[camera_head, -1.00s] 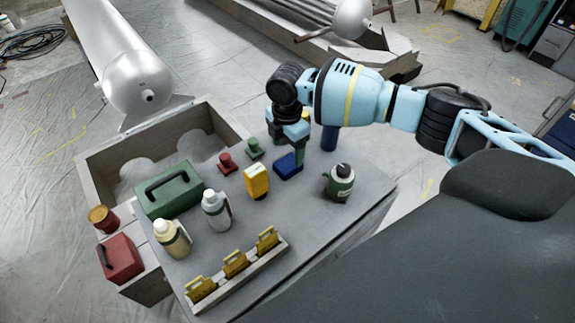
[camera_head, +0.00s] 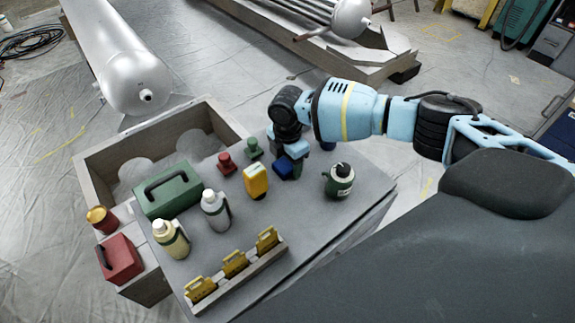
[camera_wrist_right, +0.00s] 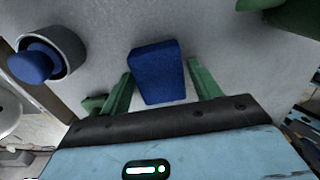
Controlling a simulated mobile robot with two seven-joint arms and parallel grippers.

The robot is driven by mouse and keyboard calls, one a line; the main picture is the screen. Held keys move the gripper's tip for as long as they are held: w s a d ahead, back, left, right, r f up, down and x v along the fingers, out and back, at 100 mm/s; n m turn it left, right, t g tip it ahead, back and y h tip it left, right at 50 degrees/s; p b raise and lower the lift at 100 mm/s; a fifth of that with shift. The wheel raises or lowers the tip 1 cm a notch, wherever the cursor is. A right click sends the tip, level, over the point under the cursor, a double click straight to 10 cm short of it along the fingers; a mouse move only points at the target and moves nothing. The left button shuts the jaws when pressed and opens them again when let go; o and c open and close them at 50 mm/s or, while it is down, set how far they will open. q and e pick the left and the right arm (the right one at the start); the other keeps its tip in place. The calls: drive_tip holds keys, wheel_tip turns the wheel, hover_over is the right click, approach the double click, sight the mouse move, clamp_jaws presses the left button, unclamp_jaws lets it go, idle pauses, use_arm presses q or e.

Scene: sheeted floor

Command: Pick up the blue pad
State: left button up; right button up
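The blue pad (camera_head: 284,168) lies on the grey table top, partly covered by my right gripper (camera_head: 290,160) in the head view. In the right wrist view the blue pad (camera_wrist_right: 158,72) sits between the two green fingers of my right gripper (camera_wrist_right: 160,72). The fingers are spread, one on each side, with a gap visible mainly on the right. I cannot tell whether the left finger touches the pad. My left gripper is not in view.
Near the pad stand a yellow block (camera_head: 256,181), a green canister (camera_head: 339,181), red (camera_head: 226,163) and green (camera_head: 254,148) knobbed pieces, and a blue-topped piece (camera_head: 328,144). A green toolbox (camera_head: 171,195), two bottles and a yellow-tag rack (camera_head: 238,272) stand farther left and in front.

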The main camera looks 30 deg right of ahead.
sight(288, 163)
drive_tip(key=c, duration=0.7)
drive_tip(key=shift+r, duration=0.1)
wheel_tip(288, 163, up, 10)
drive_tip(key=shift+f+p, duration=0.1)
drive_tip(key=shift+p, duration=0.35)
